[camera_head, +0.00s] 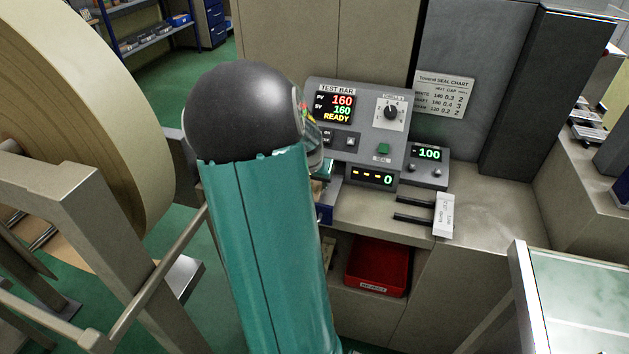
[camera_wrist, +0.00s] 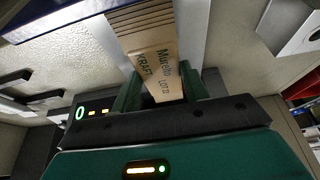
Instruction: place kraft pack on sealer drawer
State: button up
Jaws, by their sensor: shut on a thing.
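The kraft pack (camera_wrist: 155,62) is a stack of tan paper pieces with printed lettering on its face. In the wrist view it stands between the green fingers of my gripper (camera_wrist: 160,92), which is shut on its near end. Its far end reaches over a pale metal strip (camera_wrist: 192,38), perhaps part of the drawer; I cannot tell whether they touch. A blue part (camera_wrist: 55,18) lies beyond. In the head view my arm hides the pack and most of my gripper. A blue edge (camera_head: 325,213), possibly the drawer, shows beside my arm, under the grey TEST BAR sealer (camera_head: 355,130).
A labelled white block with two dark rods (camera_head: 444,215) sits on the bench right of the sealer. A red bin (camera_head: 378,267) stands on the shelf below. A large paper roll (camera_head: 90,90) is at left, a glass-topped table (camera_head: 585,300) at lower right. The bench's right part is clear.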

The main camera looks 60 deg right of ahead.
jog(key=shift+f, duration=0.1)
jog(key=o, duration=1)
jog(key=w+v, duration=0.1)
jog(key=v, duration=1.1)
jog(key=w+a+r+n+t+y, duration=0.1)
jog(key=w+a+n, duration=0.15)
jog(key=a, duration=0.35)
jog(key=w+a+r+n+t, duration=0.1)
jog(key=w+a+r, duration=0.1)
jog(key=w+a, duration=0.25)
jog(key=s+a+r+n+t+y, duration=0.1)
jog(key=a+n, duration=0.3)
jog(key=a, duration=0.7)
jog(key=s+a+r+n+t+y, duration=0.1)
jog(key=a+n, duration=0.3)
jog(key=a, duration=0.7)
jog(key=s+a+r+n+y, duration=0.1)
jog(key=a+n, duration=0.3)
jog(key=a, duration=0.8)
jog(key=shift+s+r+n+t+y, duration=0.25)
jog(key=shift+r+n+t+y, duration=0.05)
jog(key=shift+n+t, duration=0.1)
